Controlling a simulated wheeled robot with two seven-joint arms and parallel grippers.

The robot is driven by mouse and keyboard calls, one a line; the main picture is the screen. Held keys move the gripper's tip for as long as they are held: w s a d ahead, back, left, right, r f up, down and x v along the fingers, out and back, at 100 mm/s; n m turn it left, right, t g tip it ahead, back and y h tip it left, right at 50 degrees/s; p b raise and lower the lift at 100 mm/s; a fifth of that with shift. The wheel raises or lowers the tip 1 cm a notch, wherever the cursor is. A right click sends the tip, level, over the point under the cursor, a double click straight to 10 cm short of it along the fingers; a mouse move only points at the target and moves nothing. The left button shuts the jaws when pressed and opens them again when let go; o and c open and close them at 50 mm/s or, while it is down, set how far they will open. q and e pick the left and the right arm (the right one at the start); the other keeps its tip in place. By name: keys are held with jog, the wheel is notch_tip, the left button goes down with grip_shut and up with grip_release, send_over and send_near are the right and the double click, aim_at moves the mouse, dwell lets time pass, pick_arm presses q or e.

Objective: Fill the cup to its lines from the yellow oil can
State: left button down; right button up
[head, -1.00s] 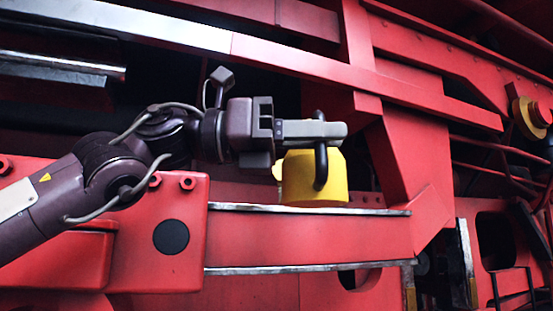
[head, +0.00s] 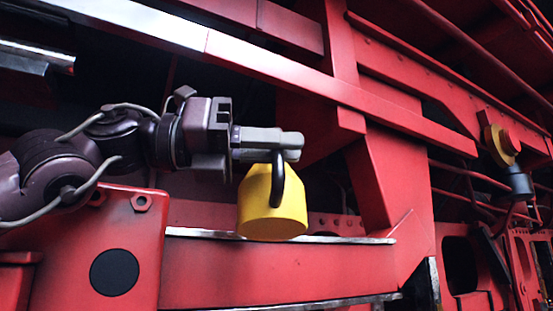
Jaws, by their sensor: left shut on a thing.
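The yellow oil can (head: 258,206) hangs from my left gripper (head: 290,146) in the middle of the head view. The gripper is shut on the can's black handle (head: 277,181). The can is tilted slightly, and its base overlaps the upper edge of a red beam in the picture; I cannot tell whether they touch. The can's spout is not visible. I cannot make out the cup or its lines for certain. A small dark grey cylinder (head: 520,186) shows at the right, below a brass and red round fitting (head: 503,144). My right gripper is not in view.
The red beam (head: 265,272) with bright metal edges runs below the can. A long red rail (head: 320,88) slants above the gripper. A broad red bracket (head: 398,195) stands right of the can. Thin red pipes (head: 460,172) lie farther right.

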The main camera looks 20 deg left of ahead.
pick_arm(q)
jog(key=shift+s+d+f, duration=0.1)
jog(key=shift+s, duration=0.15)
jog(key=shift+s+d+f, duration=0.1)
jog(key=shift+s+d, duration=0.2)
jog(key=shift+s, duration=0.05)
jog(key=shift+w+a, duration=0.2)
jog(key=shift+s+d, duration=0.1)
jog(key=shift+d, duration=0.05)
jog(key=shift+w+f+m+b, duration=0.2)
jog(key=shift+f+m+b, duration=0.2)
jog(key=shift+f+b, duration=0.1)
jog(key=shift+w+a+f+m, duration=0.15)
jog(key=shift+a+f+m, duration=0.1)
jog(key=shift+m, duration=0.35)
